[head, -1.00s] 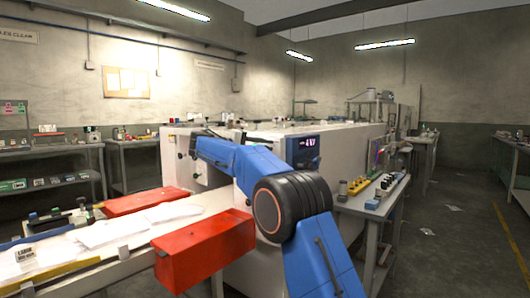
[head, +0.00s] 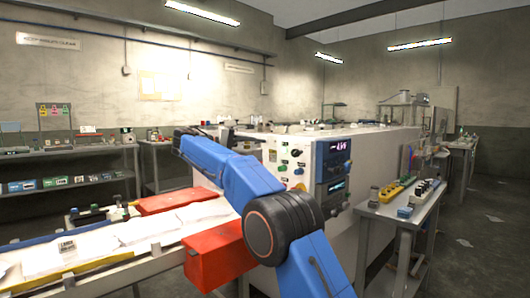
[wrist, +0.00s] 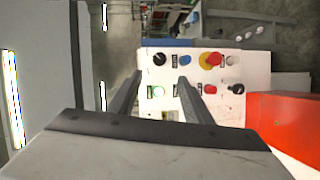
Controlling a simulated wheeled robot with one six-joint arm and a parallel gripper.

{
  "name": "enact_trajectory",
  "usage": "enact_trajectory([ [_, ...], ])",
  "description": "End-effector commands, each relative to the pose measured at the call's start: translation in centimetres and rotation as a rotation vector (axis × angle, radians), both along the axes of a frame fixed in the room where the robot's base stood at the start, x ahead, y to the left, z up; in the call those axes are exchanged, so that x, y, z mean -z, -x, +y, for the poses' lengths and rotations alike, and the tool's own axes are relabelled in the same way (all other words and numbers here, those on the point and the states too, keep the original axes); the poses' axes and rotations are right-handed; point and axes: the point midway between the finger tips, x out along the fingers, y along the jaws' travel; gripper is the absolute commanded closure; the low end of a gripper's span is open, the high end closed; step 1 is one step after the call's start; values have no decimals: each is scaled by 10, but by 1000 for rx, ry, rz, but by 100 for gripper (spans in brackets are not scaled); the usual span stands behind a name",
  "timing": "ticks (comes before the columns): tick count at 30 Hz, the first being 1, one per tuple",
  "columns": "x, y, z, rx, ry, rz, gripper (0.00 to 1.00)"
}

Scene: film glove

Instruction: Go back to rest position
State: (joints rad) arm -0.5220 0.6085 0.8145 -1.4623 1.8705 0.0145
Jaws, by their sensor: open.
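My gripper (wrist: 157,88) shows in the wrist view with its two dark fingers apart and nothing between them. Beyond the fingers is a white control panel (wrist: 222,106) with several coloured knobs and buttons; I cannot tell how far off it is. In the head view my blue arm reaches from the lower right up to the left, in front of the white machine (head: 385,150). The panel (head: 283,155) shows beside my arm in the head view.
A red block (head: 210,262) and a red cover (head: 170,200) lie by the bench with white sheets (head: 150,228). A side table (head: 405,212) with small devices stands right of the machine. Shelves (head: 60,190) stand at the left wall. Open floor (head: 485,250) lies at the right.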

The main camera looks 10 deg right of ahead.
Motion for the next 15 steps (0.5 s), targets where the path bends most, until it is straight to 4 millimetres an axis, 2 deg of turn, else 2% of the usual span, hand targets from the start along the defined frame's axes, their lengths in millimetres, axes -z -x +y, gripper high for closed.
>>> enact_trajectory([
  [11,0,1,5,0,0,0,54],
  [15,-2,3,-1,-4,-9,6,54],
])
